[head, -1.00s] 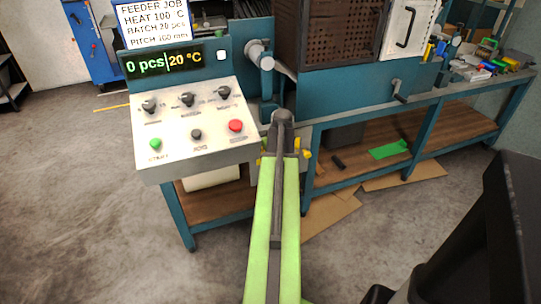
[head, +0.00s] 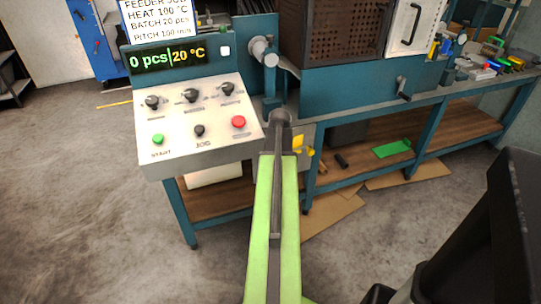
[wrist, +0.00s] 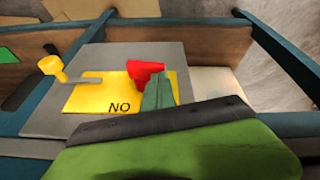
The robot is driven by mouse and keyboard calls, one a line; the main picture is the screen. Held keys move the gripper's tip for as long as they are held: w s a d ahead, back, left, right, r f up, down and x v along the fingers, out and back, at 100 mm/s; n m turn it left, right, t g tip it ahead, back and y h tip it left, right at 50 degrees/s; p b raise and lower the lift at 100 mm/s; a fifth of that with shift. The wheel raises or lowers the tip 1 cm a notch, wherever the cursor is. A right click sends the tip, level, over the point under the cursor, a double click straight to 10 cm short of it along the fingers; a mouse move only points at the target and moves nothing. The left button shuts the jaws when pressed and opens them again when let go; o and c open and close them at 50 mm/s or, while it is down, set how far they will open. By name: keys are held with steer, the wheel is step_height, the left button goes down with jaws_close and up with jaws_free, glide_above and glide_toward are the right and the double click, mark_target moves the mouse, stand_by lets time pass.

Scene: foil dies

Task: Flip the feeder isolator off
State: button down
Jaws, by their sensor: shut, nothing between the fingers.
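The feeder isolator is a grey box with a yellow plate (wrist: 100,95) and a red handle (wrist: 145,73), seen in the wrist view. Letters on the plate read "NO" in this view, which looks upside down. My gripper (wrist: 157,92) is shut and empty, its grey-green fingers at the red handle. They overlap its lower right part; I cannot tell whether they touch. A yellow knob (wrist: 53,68) on a grey stem stands at the plate's left. In the head view, my arm hides most of the isolator; a bit of yellow plate (head: 298,142) shows beside it.
A control panel (head: 185,142) with dials and buttons stands left of my arm, under a display (head: 165,58) reading 0 pcs and 20 °C. The blue bench frame (head: 310,185) and wooden lower shelf (head: 360,160) lie to the right. Open floor (head: 80,200) lies left.

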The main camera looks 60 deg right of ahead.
stand_by(0.4)
steer(key=p+v, duration=1.6)
steer(key=v, duration=0.1)
steer(key=shift+a+r, duration=0.15)
steer(key=shift+s, duration=0.1)
